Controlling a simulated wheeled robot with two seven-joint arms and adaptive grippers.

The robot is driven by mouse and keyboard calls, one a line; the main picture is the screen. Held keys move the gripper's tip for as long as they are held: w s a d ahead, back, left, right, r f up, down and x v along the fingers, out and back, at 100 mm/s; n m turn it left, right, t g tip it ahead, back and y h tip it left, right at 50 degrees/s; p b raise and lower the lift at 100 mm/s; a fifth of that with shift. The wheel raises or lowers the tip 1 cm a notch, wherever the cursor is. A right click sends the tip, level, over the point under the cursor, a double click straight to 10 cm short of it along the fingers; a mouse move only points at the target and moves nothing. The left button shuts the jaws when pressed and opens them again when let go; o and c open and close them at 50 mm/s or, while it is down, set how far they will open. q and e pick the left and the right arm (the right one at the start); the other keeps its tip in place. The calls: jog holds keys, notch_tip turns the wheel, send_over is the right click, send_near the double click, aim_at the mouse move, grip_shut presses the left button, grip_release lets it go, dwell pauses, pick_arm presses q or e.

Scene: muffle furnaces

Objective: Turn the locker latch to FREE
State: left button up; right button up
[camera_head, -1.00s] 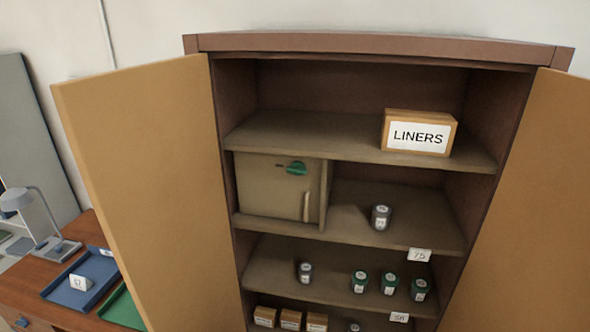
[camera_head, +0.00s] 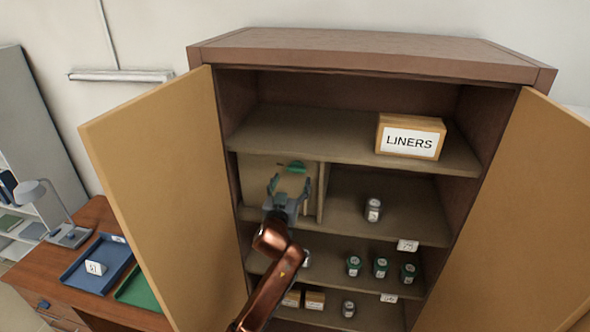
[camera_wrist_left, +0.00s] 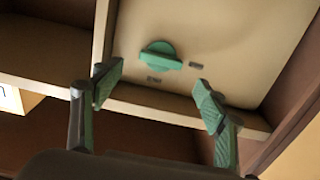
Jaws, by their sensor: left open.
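The locker (camera_head: 253,174) is a small beige door in the left part of the cabinet's second shelf. Its green latch (camera_head: 291,166) is a knob near the top of the door, and in the left wrist view the latch (camera_wrist_left: 161,55) lies beyond and between the fingers. Two small dark marks sit beside it, too small to read. My left gripper (camera_head: 290,184) is open and empty in front of the locker, just below the latch in the head view and apart from it. In the left wrist view its fingers (camera_wrist_left: 158,94) are spread wide. My right gripper is not in view.
Open cabinet doors stand at left (camera_head: 155,180) and right (camera_head: 520,210). A LINERS box (camera_head: 409,136) is on the upper shelf. Grey and green jars (camera_head: 380,267) stand on the shelves to the right and below. A desk (camera_head: 50,270) with trays is at left.

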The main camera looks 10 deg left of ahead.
aim_at(296, 170)
pick_arm(q)
jog(key=shift+w+p, duration=0.7)
jog(key=shift+w, duration=2.5)
jog(key=c, duration=1.2)
